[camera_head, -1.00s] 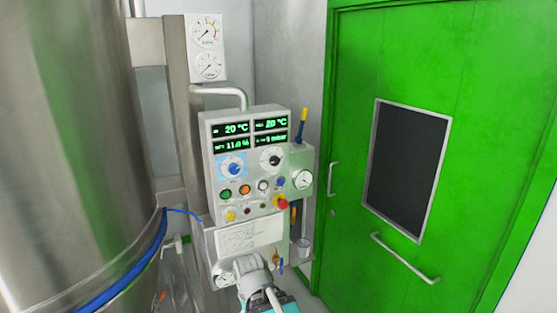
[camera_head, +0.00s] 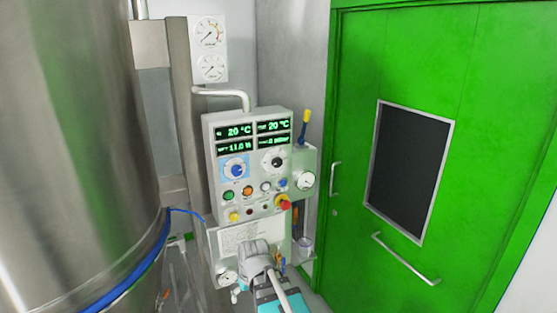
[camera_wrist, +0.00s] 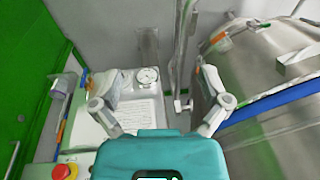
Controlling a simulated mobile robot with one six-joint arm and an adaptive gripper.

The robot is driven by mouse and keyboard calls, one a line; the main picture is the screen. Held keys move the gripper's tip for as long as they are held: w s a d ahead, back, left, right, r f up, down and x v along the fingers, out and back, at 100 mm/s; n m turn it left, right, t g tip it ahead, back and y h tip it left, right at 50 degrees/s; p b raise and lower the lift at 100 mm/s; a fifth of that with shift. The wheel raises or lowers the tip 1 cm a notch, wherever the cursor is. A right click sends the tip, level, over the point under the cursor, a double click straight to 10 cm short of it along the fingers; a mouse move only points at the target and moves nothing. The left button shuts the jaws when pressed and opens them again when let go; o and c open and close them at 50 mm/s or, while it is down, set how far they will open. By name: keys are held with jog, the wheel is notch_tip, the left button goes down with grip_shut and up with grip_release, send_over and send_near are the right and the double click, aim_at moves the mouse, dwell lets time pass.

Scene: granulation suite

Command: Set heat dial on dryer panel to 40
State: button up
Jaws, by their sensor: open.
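The dryer panel (camera_head: 207,150) is a pale grey box on the wall side, with green displays reading 20 °C twice, about 11.0 % and an mbar value. The blue dial (camera_head: 237,171) sits on a light blue plate at the panel's left; a black dial (camera_head: 278,162) is to its right. The number at the blue dial's pointer is too small to read. My gripper (camera_wrist: 158,85) is open and empty, its fingers wide apart before the lower plate. In the head view my arm's end is below the dials, apart from them. Neither dial shows in the wrist view.
A red emergency stop (camera_head: 285,202) and several buttons lie below the dials. A gauge box (camera_head: 305,181) juts out at the right. The steel vessel (camera_head: 75,130) fills the left. A green door (camera_head: 480,150) stands at the right.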

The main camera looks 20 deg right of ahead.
jog(key=w+d+r+t+y+p, duration=0.25)
jog(key=w+d+r+p, duration=0.25)
jog(key=w+r, duration=0.35)
jog(key=m+t+h+p, duration=0.1)
jog(key=t+h+p, duration=0.2)
jog(key=t+p, duration=0.75)
send_near(278, 163)
jog(key=s+r, duration=0.2)
jog(key=s, duration=0.1)
jog(key=shift+w+d+f+g+y, duration=0.15)
jog(key=shift+d+g+y, duration=0.1)
jog(key=shift+d+g, duration=0.2)
jog(key=shift+w, duration=0.15)
jog(key=b+x, duration=0.5)
jog(key=x, duration=0.8)
jog(key=shift+w+a+f, duration=0.1)
jog(key=shift+w+f, duration=0.05)
jog(key=shift+w, duration=0.1)
jog(key=shift+c, duration=0.2)
jog(key=c, duration=1.1)
